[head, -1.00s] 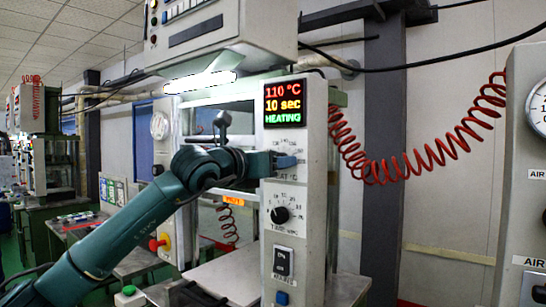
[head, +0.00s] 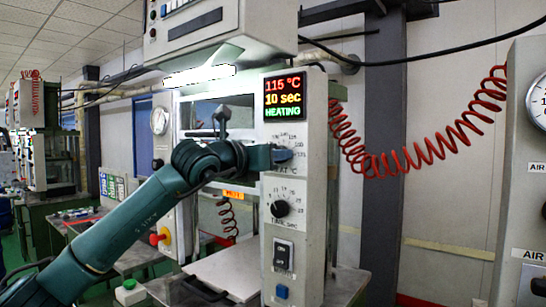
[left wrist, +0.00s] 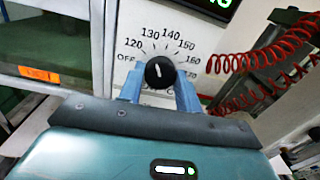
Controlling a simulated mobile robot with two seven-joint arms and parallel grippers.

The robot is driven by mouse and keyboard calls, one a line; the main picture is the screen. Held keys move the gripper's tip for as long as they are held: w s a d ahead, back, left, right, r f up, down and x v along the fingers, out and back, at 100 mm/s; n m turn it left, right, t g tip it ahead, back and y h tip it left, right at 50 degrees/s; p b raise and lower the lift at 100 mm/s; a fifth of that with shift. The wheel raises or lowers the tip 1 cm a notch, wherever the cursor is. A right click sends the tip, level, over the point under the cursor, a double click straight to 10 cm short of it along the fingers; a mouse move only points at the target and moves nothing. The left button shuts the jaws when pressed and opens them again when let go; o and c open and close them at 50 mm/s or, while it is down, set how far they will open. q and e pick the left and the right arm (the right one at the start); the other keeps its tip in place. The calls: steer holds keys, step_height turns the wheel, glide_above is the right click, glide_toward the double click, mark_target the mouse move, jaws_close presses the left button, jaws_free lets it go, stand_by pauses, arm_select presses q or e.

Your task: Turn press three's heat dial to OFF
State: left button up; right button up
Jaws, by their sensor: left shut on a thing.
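The heat dial (left wrist: 160,72) is a round black knob with a white pointer line, on the press's pale front panel (head: 310,190). Its printed scale runs from OFF at the left through 120, 130, 140 and up. The pointer stands near the upper part of the scale, away from OFF. My left gripper (left wrist: 160,95) has its blue fingers on either side of the knob and is shut on it. In the head view the left gripper (head: 283,156) covers most of the dial. The display (head: 284,97) reads 115 °C, 10 sec, HEATING. My right gripper is not in view.
Below the heat dial are the time dial (head: 280,208), a black rocker switch (head: 283,255) and a blue button (head: 281,291). A red emergency button (head: 157,239) is at left. A red coiled hose (head: 400,165) hangs at right. The orange label (head: 234,194) is unreadable.

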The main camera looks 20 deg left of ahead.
arm_select(q)
steer(key=n+b, duration=1)
steer(key=n, duration=0.2)
steer(key=shift+t+b, duration=0.3)
steer(key=shift+b, duration=0.1)
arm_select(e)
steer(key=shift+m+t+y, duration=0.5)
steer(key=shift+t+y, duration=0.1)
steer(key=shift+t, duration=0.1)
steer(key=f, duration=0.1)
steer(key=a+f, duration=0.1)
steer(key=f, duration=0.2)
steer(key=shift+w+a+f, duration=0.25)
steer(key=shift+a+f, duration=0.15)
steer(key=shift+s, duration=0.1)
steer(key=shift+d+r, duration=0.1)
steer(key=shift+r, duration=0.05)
arm_select(q)
steer(key=o, duration=0.9)
steer(key=shift+c, duration=0.2)
steer(key=shift+o, duration=0.7)
steer(key=shift+s, duration=0.1)
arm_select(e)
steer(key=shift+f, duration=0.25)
